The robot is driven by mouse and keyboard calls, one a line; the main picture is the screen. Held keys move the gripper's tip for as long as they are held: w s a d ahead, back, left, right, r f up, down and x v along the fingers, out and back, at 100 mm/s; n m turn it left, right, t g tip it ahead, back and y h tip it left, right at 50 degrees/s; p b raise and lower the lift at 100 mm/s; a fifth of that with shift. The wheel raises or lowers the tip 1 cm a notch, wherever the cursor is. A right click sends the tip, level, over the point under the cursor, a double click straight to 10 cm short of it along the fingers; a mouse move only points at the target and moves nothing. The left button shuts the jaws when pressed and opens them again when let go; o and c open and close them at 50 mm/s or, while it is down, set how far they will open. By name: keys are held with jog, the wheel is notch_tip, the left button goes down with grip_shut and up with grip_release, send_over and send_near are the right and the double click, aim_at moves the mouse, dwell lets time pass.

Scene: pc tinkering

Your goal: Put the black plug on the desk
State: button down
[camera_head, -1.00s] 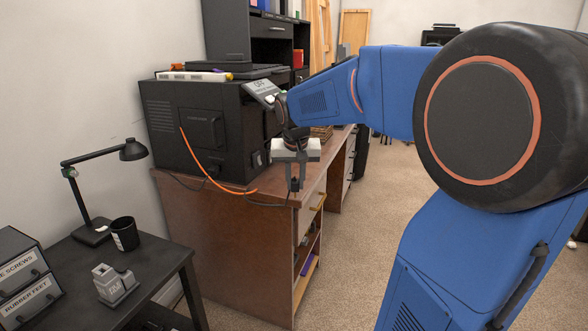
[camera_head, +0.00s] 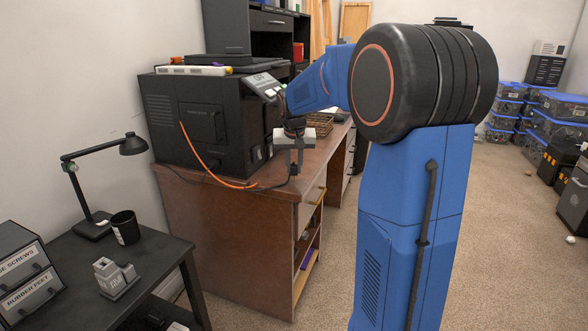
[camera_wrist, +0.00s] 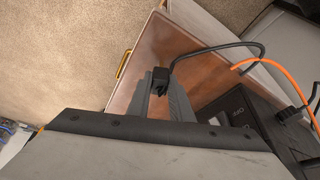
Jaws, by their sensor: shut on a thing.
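The black plug (camera_wrist: 159,75) shows in the wrist view between the grey fingers of my gripper (camera_wrist: 160,88), with a black cable running from it to the right. In the head view my gripper (camera_head: 294,168) points down with the plug at its fingertips. It is shut on the plug over the front edge of the brown wooden desk (camera_head: 230,200). The desk top (camera_wrist: 200,75) also shows beneath the plug in the wrist view. I cannot tell whether the plug touches the desk.
A large black machine (camera_head: 205,125) with an orange cable (camera_head: 195,150) stands on the desk just left of my gripper. A wire basket (camera_head: 320,123) sits behind. A black side table (camera_head: 150,255) holds a lamp (camera_head: 90,190), a mug (camera_head: 125,228) and a grey object (camera_head: 113,277).

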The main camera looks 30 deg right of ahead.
jog(key=shift+f, duration=0.45)
jog(key=shift+f, duration=0.1)
jog(key=c, duration=1.6)
grip_release()
jog(key=v, duration=1.2)
jog(key=s+a+f+n+y, duration=0.1)
jog(key=s+a+f+n, duration=0.1)
jog(key=s+a, duration=0.6)
jog(key=s+a+f+n, duration=0.1)
jog(key=s+a+f, duration=0.15)
jog(key=s, duration=0.85)
jog(key=s+a+f+n, duration=0.1)
jog(key=s+a+f, duration=0.1)
jog(key=s, duration=0.3)
jog(key=s+a+f+n+t, duration=0.1)
jog(key=s+a+f, duration=0.1)
jog(key=s+f, duration=0.3)
jog(key=s+a+f+n+y, duration=0.1)
jog(key=s+a+f, duration=0.1)
jog(key=s, duration=0.4)
jog(key=shift+f, duration=0.9)
